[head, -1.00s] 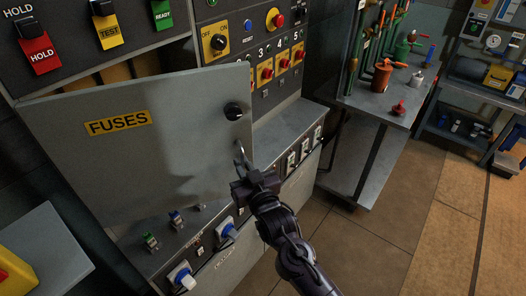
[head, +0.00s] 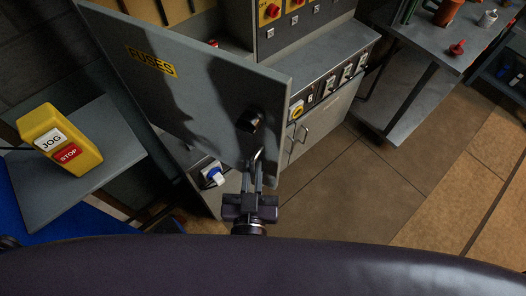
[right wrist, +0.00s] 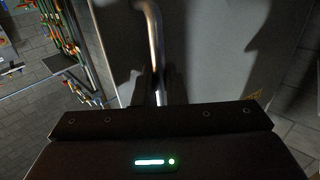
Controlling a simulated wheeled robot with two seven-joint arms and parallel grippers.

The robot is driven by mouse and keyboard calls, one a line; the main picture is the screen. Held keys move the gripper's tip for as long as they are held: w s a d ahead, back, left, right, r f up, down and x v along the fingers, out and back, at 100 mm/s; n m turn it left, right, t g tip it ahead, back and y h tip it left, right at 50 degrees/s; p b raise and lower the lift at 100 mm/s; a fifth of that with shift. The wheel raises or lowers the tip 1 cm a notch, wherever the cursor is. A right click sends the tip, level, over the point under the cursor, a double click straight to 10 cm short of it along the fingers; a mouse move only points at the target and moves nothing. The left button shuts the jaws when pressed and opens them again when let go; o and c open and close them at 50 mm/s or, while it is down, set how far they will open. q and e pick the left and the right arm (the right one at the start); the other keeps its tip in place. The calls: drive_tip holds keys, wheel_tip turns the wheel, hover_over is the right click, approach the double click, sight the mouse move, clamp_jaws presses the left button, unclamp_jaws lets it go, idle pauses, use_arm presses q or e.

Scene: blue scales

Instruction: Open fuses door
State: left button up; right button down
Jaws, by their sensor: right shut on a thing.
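The grey fuses door (head: 190,85) carries a yellow FUSES label and a black knob (head: 250,121). It stands swung out from the cabinet, with the compartment behind it partly showing. My right gripper (head: 256,180) is at the door's lower right edge, shut on the door's metal handle (head: 258,155). In the right wrist view, the handle (right wrist: 154,35) runs down between the fingers, and the door (right wrist: 215,50) fills the middle and right. My left gripper is not in view.
A yellow JOG/STOP box (head: 60,140) sits on a grey shelf (head: 110,150) at the left. A blue-white plug (head: 212,174) sticks out below the door. A grey workbench (head: 440,45) stands at the right. The tiled floor (head: 350,185) between is clear.

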drive_tip(key=shift+s+a, duration=0.25)
drive_tip(key=shift+s, duration=0.05)
drive_tip(key=c, duration=1.6)
unclamp_jaws()
drive_tip(key=shift+a, duration=0.1)
drive_tip(key=shift+c, duration=0.2)
drive_tip(key=shift+w, duration=0.15)
